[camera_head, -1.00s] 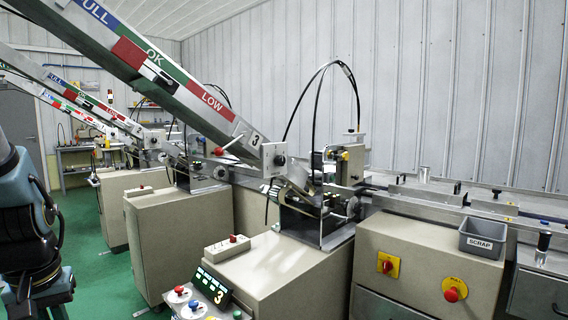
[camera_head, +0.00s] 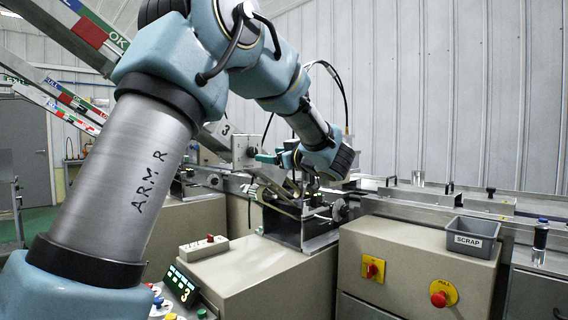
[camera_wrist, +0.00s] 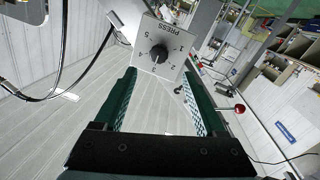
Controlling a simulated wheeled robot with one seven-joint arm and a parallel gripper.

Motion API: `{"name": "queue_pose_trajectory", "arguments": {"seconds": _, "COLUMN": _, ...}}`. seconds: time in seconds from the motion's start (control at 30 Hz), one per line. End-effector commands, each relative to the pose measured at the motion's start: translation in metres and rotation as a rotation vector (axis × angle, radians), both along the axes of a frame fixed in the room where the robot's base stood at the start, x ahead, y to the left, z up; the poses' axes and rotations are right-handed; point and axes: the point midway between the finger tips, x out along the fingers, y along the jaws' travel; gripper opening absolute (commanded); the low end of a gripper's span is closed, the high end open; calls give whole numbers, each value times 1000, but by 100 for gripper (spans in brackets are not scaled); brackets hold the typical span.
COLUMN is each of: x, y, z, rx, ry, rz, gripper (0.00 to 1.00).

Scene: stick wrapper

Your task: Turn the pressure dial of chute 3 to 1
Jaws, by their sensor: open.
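The pressure dial (camera_wrist: 159,53) is a black knob on a pale plate marked PRESS, with numerals from 1 to 5 around it. In the wrist view it sits ahead of and between my two green fingers. My gripper (camera_wrist: 160,76) is open and empty, with the knob just beyond the fingertips. I cannot tell clearly which numeral the knob points at. In the head view my gripper (camera_head: 264,158) faces the lower end of chute 3, whose "3" label (camera_head: 226,129) shows above it. My arm hides much of the chute.
A red-tipped lever (camera_wrist: 239,108) stands right of my fingers in the wrist view. A black cable (camera_head: 338,85) arches behind my wrist. Below are a beige cabinet (camera_head: 245,272), a button box (camera_head: 203,246) and a lit "3" display (camera_head: 181,284). A grey SCRAP bin (camera_head: 473,237) stands right.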

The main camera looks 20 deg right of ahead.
Motion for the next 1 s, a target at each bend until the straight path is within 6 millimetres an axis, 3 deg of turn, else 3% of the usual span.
{"name": "queue_pose_trajectory", "arguments": {"seconds": 0.1, "x": -10, "y": -3, "z": -2, "rx": -3, "ry": 1, "rz": 54, "gripper": 72}}
{"name": "queue_pose_trajectory", "arguments": {"seconds": 0.2, "x": -7, "y": 0, "z": -1, "rx": -3, "ry": 4, "rz": 68, "gripper": 72}}
{"name": "queue_pose_trajectory", "arguments": {"seconds": 0.7, "x": 71, "y": 30, "z": 0, "rx": -3, "ry": 2, "rz": 66, "gripper": 72}}
{"name": "queue_pose_trajectory", "arguments": {"seconds": 1.0, "x": 89, "y": 36, "z": -1, "rx": -3, "ry": 3, "rz": 64, "gripper": 72}}
